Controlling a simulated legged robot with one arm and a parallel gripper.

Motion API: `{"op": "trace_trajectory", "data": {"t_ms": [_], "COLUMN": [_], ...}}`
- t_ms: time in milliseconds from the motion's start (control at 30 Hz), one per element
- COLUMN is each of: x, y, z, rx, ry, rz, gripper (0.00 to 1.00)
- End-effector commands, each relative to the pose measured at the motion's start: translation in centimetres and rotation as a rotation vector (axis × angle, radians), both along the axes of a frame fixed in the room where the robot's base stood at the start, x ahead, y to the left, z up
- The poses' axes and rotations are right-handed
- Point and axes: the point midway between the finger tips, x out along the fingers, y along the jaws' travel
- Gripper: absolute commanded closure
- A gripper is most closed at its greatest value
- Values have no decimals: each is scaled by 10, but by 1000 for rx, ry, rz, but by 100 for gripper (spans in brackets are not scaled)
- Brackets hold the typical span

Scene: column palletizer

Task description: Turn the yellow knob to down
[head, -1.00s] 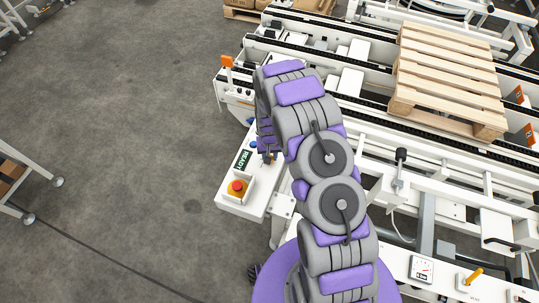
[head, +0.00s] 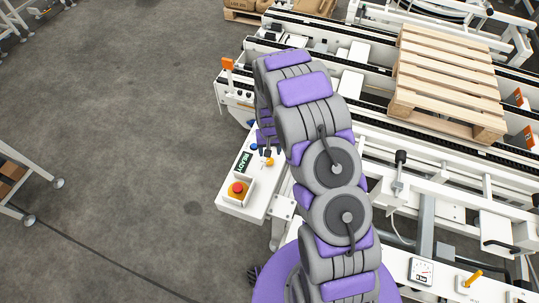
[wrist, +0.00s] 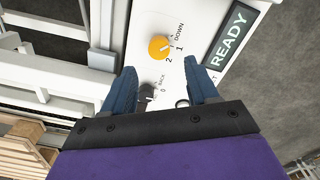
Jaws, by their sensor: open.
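The yellow knob (wrist: 159,46) sits on a white control panel (wrist: 196,20) in the wrist view, with the marks 2, 1 and DOWN beside it. Which mark it points to is too small to tell surely. In the head view the yellow knob (head: 268,161) shows just below my gripper (head: 265,141). My gripper (wrist: 161,75) is open and empty in the wrist view. Its two blue fingers are apart, and the yellow knob lies beyond their tips, not touched.
A black knob (wrist: 148,92) marked BACK lies between the fingers. A READY display (head: 244,161) and a red emergency button (head: 238,188) share the panel. A wooden pallet (head: 450,75) lies on the conveyor. The floor (head: 120,120) left is clear.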

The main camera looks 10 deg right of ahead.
Motion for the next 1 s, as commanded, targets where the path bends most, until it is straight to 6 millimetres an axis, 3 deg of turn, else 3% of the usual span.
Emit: {"op": "trace_trajectory", "data": {"t_ms": [300, 500, 700, 1000], "x": [1, 1, 0, 0], "y": [0, 1, 1, 1], "z": [70, 101, 112, 112], "rx": [-1, -1, 0, 0], "ry": [0, -1, 5, 5], "rz": [0, 0, 0, 0], "gripper": [41, 41, 41, 41]}}
